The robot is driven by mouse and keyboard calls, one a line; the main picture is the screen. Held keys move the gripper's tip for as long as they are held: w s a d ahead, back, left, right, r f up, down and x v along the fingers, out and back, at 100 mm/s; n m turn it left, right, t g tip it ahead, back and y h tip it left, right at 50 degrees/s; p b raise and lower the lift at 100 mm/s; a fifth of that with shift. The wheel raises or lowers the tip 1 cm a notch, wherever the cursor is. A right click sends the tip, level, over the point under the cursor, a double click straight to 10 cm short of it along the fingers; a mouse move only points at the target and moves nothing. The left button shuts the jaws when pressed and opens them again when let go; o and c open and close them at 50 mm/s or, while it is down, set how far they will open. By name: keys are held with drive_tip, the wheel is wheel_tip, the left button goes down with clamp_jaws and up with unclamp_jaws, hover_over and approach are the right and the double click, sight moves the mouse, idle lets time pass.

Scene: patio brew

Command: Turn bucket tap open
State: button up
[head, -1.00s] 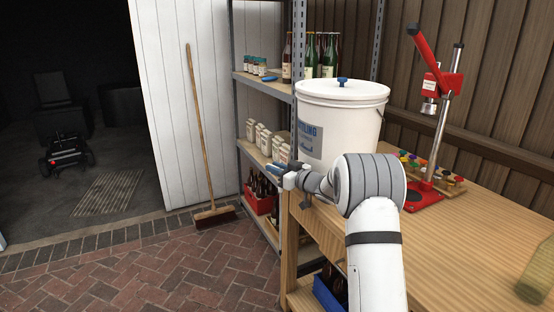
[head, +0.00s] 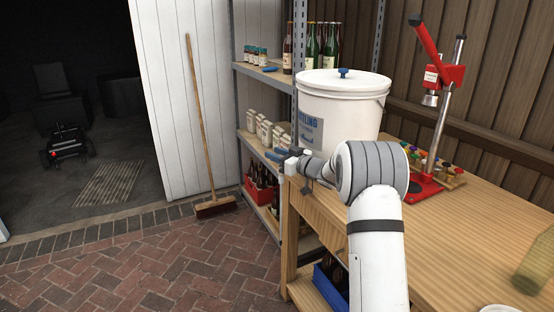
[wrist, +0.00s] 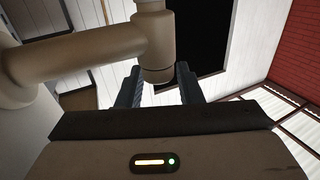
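The white bucket (head: 345,113) with a blue-knobbed lid stands on the wooden bench. Its tap is hidden in the head view. My gripper (head: 278,149) is at the bucket's left front, by the bench's left end. In the wrist view my gripper (wrist: 159,70) is open, with one blue finger on each side of the cylinder's end. I cannot tell whether either finger touches it.
A red bottle capper (head: 440,120) and several caps stand right of the bucket. A shelf rack with cartons (head: 264,130) and bottles is close behind my gripper. A broom (head: 203,130) leans on the white door. The brick floor at left is clear.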

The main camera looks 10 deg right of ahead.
wheel_tip(320, 180, up, 8)
drive_tip(key=shift+r+p, duration=0.1)
drive_tip(key=shift+p, duration=0.45)
drive_tip(key=shift+r, duration=0.1)
